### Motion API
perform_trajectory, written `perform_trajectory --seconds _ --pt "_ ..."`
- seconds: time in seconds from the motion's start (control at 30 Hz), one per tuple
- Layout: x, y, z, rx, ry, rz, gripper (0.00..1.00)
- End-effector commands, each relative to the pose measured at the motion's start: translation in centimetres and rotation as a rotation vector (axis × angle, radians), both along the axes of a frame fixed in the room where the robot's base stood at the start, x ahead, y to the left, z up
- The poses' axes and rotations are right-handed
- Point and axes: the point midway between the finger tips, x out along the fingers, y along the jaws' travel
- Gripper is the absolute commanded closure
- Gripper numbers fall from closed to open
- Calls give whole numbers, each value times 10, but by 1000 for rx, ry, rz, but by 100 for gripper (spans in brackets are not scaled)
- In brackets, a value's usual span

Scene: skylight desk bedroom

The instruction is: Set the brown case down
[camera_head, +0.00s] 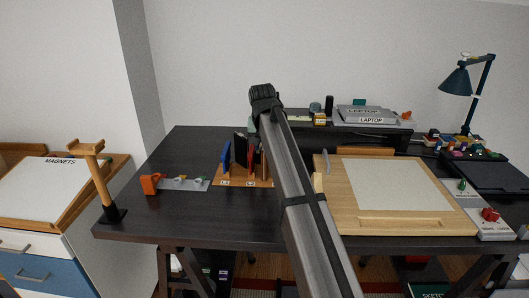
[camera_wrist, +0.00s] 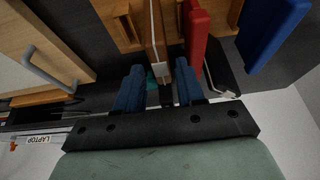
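My gripper is mostly hidden behind my arm in the head view. In the wrist view my gripper (camera_wrist: 160,70) has its two blue fingers apart. A narrow brown upright piece with a pale line along it (camera_wrist: 156,40) lies between and beyond the fingertips, with gaps showing beside it. It looks like the brown case, but I cannot tell it surely from a rack divider. The wooden rack (camera_head: 232,182) stands on the desk, partly behind my arm. A blue case (camera_head: 226,157) and a red case (camera_wrist: 196,32) stand in it.
A dark desk (camera_head: 200,228) carries a drawing board (camera_head: 400,226) right of my arm. Laptops (camera_head: 365,112) lie on a shelf behind. A grey holder strip (camera_head: 188,185) is left of the rack, a wooden hammer-like stand (camera_head: 99,180) at the left edge. A blue lamp (camera_head: 456,82) stands right.

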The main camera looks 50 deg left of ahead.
Motion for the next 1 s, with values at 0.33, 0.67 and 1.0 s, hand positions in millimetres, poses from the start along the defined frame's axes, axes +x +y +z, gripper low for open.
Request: perform_trajectory --seconds 0.33,0.67,1.0 --pt "-14 -13 46 0 0 0 62" --pt "-16 -16 54 -1 1 0 62" --pt "-16 -16 54 0 0 0 62"
